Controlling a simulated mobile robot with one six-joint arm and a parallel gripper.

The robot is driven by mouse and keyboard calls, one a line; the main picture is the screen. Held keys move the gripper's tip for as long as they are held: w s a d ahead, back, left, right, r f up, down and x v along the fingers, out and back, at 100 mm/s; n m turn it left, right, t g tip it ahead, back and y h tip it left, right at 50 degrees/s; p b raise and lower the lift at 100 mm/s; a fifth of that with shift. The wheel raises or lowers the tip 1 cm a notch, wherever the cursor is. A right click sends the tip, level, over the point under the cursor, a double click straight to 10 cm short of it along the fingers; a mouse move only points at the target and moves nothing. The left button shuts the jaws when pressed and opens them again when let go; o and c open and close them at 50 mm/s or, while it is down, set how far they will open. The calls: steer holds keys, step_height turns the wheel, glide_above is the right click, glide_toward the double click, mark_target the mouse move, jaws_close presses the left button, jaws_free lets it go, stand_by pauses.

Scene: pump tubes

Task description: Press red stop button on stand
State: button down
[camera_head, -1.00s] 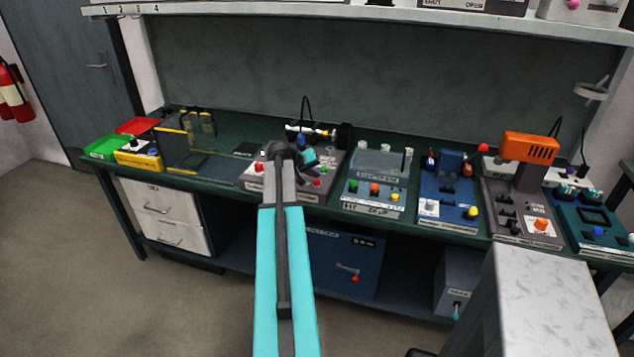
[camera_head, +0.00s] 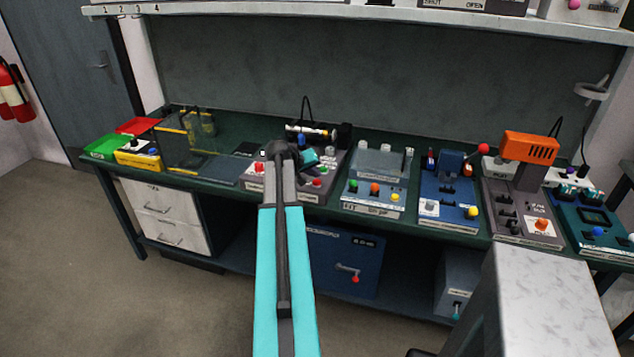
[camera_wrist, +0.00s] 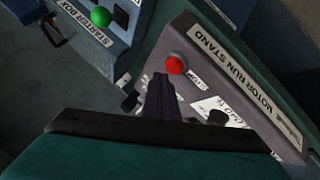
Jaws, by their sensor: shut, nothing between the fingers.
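The red stop button (camera_wrist: 174,64) is a round red cap on the grey stand (camera_wrist: 205,52), whose label reads "MOTOR RUN STAND". Part of a "STOP" label shows beside the button. In the head view the stand (camera_head: 305,196) is on the bench, partly covered by my arm, with a red button (camera_head: 317,183) near its front right. My gripper (camera_wrist: 163,80) is shut and empty, its dark fingertips just below the button in the wrist view. I cannot tell whether they touch it.
A starter box (camera_wrist: 85,35) with a green button (camera_wrist: 100,16) stands close beside the stand; the box also shows in the head view (camera_head: 372,210). Clear panels (camera_head: 185,150) stand to the left. A blue unit (camera_head: 447,215) and an orange-topped device (camera_head: 530,148) stand farther right.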

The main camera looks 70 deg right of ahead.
mark_target(314, 183)
steer(key=shift+f+b, duration=0.85)
steer(key=shift+f, duration=0.25)
stand_by(1.2)
steer(key=shift+r, duration=0.2)
steer(key=shift+r+p, duration=0.45)
steer(key=shift+r, duration=0.45)
steer(key=shift+r+p, duration=1.1)
steer(key=shift+r, duration=1.4)
steer(key=shift+w, duration=0.1)
